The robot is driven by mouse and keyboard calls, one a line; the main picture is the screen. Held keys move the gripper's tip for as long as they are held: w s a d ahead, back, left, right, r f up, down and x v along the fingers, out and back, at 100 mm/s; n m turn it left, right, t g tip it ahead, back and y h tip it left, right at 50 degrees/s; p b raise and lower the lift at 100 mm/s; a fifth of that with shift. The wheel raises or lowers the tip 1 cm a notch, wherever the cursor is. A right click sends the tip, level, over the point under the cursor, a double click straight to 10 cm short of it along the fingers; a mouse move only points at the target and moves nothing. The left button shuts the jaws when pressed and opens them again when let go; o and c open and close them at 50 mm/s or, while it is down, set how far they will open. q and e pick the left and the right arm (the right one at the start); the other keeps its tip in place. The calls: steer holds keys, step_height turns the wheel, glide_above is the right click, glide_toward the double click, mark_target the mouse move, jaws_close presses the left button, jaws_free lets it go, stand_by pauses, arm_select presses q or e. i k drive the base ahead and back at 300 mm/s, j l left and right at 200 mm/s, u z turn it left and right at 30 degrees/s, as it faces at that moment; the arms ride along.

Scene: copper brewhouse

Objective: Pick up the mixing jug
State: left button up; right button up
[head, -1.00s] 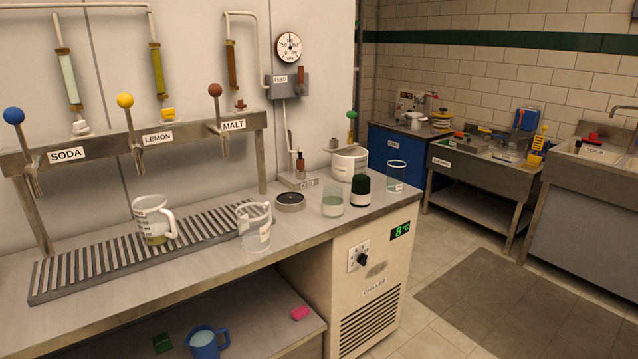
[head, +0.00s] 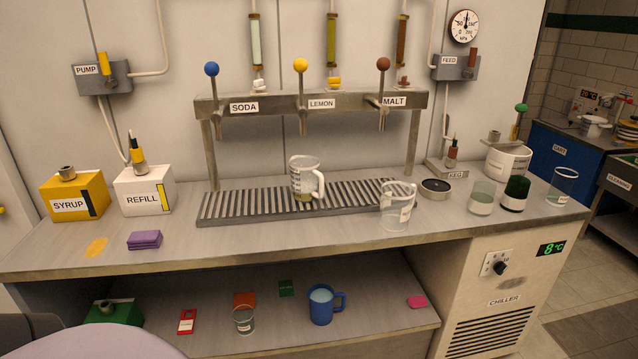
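A clear measuring jug (head: 303,176) with dark markings and a handle on its right stands upright on the slatted drip tray (head: 222,207), below the lemon tap (head: 301,90). A little yellowish-brown liquid shows at its bottom. A second clear jug (head: 394,212) with a small label stands on the counter at the tray's right end; it looks empty. The label is too small to read, so I cannot tell which of the two is named the mixing jug. Neither of my grippers is in view.
A yellow syrup box (head: 74,203), a white refill box (head: 144,200) and a purple sponge (head: 144,240) are at left. Glasses (head: 481,200) and a white tub (head: 508,162) stand at right. A blue mug (head: 321,308) is on the lower shelf. The front counter strip is mostly clear.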

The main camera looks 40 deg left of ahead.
mark_target(306, 177)
steer(key=u, duration=1.4)
steer(key=i+l, duration=0.25)
steer(key=i+z, duration=0.05)
